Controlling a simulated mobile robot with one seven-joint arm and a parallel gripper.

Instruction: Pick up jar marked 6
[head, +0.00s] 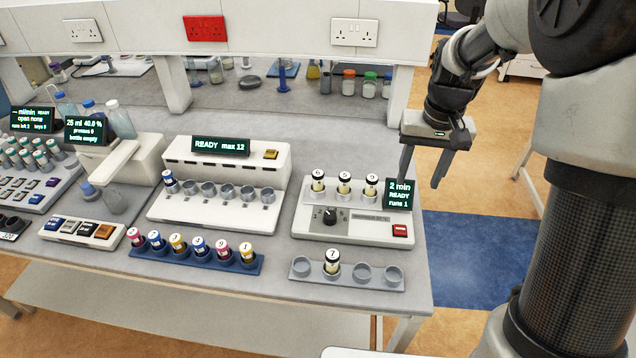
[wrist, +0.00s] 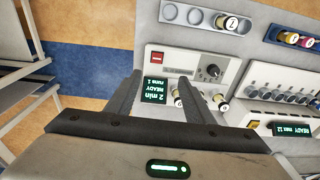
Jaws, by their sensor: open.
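Several small jars with numbered round lids are in view, but I cannot tell for sure which is marked 6. Three black-and-cream jars (head: 344,185) stand in a row in the white dial machine (head: 300,222); their digits are too small to read surely. A jar marked 7 (head: 332,262) stands in the grey front rack (head: 390,284). Jars with pink, blue and yellow bands (head: 178,244) stand in the blue rack (head: 140,254). My gripper (head: 421,180) is open and empty, raised near the bench's right edge, beside the dial machine. In the wrist view its fingers (wrist: 160,82) partly cover that machine.
The dial machine has a dark screen reading 2 min (head: 400,193) and a red button (head: 400,231). A larger white machine (head: 180,208) reading READY max 12 stands left of it. A shelf (head: 250,40) overhangs the bench's back. Floor lies open to the right.

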